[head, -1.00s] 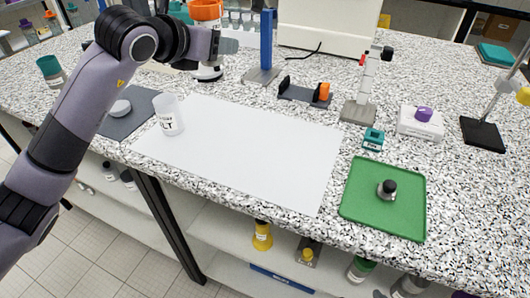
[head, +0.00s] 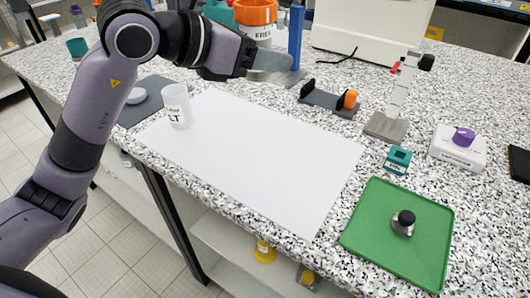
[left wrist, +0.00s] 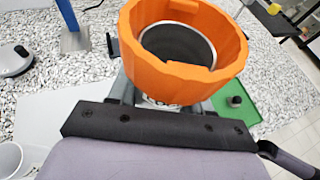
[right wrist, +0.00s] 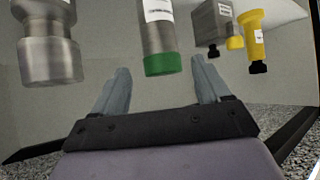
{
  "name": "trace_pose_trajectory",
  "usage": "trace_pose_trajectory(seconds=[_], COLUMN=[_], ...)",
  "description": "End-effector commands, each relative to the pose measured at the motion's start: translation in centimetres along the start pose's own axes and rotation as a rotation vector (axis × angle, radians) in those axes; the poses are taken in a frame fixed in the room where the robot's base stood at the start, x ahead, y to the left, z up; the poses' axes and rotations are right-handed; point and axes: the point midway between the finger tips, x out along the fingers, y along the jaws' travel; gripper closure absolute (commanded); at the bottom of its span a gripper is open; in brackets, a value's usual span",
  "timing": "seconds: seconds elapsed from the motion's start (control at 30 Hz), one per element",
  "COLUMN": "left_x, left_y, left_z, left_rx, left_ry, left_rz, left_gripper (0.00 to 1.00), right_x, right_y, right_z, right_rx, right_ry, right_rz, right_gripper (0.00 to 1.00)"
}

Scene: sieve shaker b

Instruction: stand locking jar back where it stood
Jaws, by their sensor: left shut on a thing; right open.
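The jar with a ridged orange collar (head: 256,12), which looks like the locking jar, is held upright by my left gripper (head: 272,66). Its pale body carries a partly hidden label. In the left wrist view its orange collar (left wrist: 228,45) surrounds an open metal-lined mouth, and its lower body is mostly hidden. My left gripper is shut on it above the rear of the bench. My right gripper (right wrist: 160,68) shows only in its wrist view. It is open and empty, with a green-capped bottle (right wrist: 157,40) beyond its fingers.
A white mat (head: 245,150) lies mostly clear, with a labelled cup (head: 177,107) at its left end. Behind are a blue post (head: 296,35) and a black holder with an orange knob (head: 330,100). A green tray (head: 385,245) holds a small black-topped weight (head: 402,222).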

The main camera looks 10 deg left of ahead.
Motion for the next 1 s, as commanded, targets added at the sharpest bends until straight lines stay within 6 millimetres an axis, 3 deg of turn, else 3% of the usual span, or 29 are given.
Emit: trace_pose_trajectory(seconds=[0.5,0.77,1.0], left_x=[4.6,5.6,6.8], left_y=[0.0,0.0,0.0], left_z=[-11.1,-13.4,-16.5], left_rx=[-0.003,0.0,0.0], left_ry=[0.0,-0.002,-0.002], left_rz=[0.001,0.001,0.002], left_gripper=[0.97,0.97,0.97], right_x=[0.2,0.2,0.3], right_y=[-0.1,-0.1,-0.1], right_z=[0.3,0.3,0.3], right_rx=[0.001,0.002,0.003], right_ry=[-0.001,-0.002,0.0], right_rz=[-0.001,-0.002,-0.003], right_gripper=[0.24,0.24,0.24])
